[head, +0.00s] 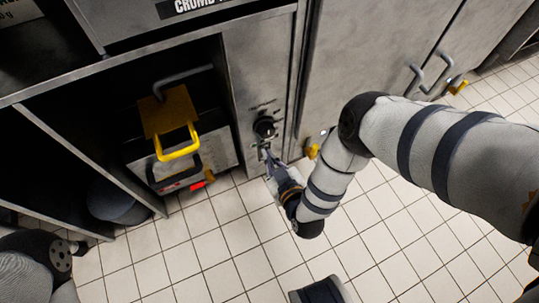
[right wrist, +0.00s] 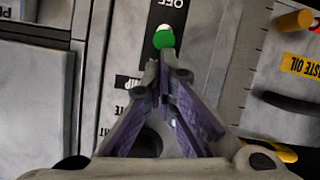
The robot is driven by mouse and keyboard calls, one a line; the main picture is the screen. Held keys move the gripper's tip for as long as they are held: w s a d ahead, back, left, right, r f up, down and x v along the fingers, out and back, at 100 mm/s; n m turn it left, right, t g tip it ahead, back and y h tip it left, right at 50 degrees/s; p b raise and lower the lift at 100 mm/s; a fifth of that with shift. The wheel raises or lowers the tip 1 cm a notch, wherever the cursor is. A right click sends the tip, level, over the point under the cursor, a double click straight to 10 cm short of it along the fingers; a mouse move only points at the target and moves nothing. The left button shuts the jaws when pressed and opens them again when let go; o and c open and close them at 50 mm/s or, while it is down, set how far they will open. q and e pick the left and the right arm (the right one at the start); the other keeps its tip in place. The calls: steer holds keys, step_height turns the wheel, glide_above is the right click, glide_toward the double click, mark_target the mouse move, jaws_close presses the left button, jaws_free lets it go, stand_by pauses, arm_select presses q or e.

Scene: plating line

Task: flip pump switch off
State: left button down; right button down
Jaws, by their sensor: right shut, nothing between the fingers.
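The pump switch (right wrist: 164,38) shows in the right wrist view as a small green tip with a white part, just beyond my right gripper's fingertips. A black label reading "OFF" (right wrist: 168,12), upside down in this view, lies right above it on the grey panel. My right gripper (right wrist: 165,68) is shut and empty, its tips close below the green tip. I cannot tell whether they touch it. In the head view my right gripper (head: 266,153) is at the narrow panel, just below a black round knob (head: 264,128), and largely hides the switch. My left gripper is not in view.
Left of the panel, an open bay holds a metal box (head: 218,150) with a yellow handle (head: 180,146) and a red light. A dark round container (head: 115,203) stands beside it. Cabinet doors (head: 355,60) with handles are right. Tiled floor (head: 215,245) is clear in front.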

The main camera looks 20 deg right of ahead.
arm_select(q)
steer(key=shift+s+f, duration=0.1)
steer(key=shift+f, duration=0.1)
arm_select(e)
steer(key=shift+s+f, duration=0.5)
steer(key=shift+f, duration=0.25)
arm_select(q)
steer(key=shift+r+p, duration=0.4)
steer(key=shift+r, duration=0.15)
arm_select(e)
steer(key=shift+r, duration=0.8)
